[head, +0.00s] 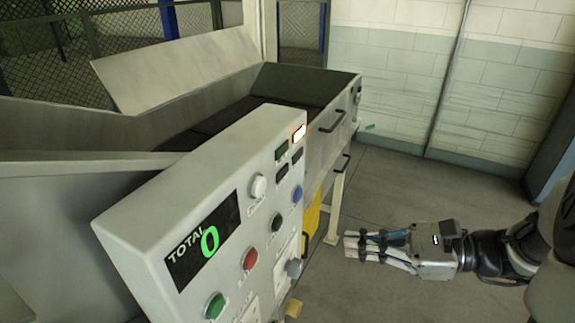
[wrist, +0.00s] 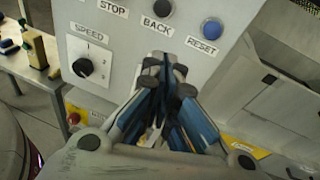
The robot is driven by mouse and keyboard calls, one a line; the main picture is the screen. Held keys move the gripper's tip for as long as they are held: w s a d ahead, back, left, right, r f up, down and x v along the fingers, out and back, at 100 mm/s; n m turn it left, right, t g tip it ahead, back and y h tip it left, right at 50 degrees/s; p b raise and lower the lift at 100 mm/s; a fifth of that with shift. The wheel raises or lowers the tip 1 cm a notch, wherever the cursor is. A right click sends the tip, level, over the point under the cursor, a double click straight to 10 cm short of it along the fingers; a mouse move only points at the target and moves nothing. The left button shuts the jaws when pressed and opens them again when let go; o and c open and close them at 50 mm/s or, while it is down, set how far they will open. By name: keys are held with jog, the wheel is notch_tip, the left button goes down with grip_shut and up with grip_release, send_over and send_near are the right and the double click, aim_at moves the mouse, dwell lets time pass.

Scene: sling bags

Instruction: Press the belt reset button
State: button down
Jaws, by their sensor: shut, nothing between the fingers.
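The reset button is a round blue button (wrist: 211,28) above its RESET label (wrist: 203,46) on the grey control panel (wrist: 125,45) in the wrist view. A blue button (head: 297,194) also shows near the right edge of the panel (head: 165,205) in the head view. My gripper (head: 349,246) is shut and empty, to the right of the panel and apart from it in the head view. In the wrist view my gripper's fingertips (wrist: 163,66) appear below the BACK and RESET labels, with the blue button up and to the right of them. Nothing hides the button.
A black BACK button (wrist: 158,8) sits left of the blue one, and a SPEED knob (wrist: 82,68) lower left. The panel has a display (head: 203,241) reading TOTAL 0 and red (head: 249,259) and green (head: 215,306) buttons. Open floor (head: 390,190) lies right of the panel.

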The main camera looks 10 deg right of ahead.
jog(key=d+m+t, duration=0.1)
jog(key=w+d+r+m+t, duration=0.1)
jog(key=d, duration=0.1)
jog(key=d+m+t, duration=0.1)
jog(key=d+t, duration=0.1)
jog(key=shift+w+d+r, duration=0.25)
jog(key=shift+w, duration=0.1)
jog(key=shift+w+a, duration=0.1)
jog(key=b, duration=0.2)
send_near(294, 200)
jog(key=x, duration=0.4)
jog(key=shift+w+a+f, duration=0.1)
jog(key=shift+w+a, duration=0.05)
jog(key=shift+w, duration=0.15)
jog(key=shift+w+a+b, duration=0.3)
jog(key=shift+w+a, duration=0.1)
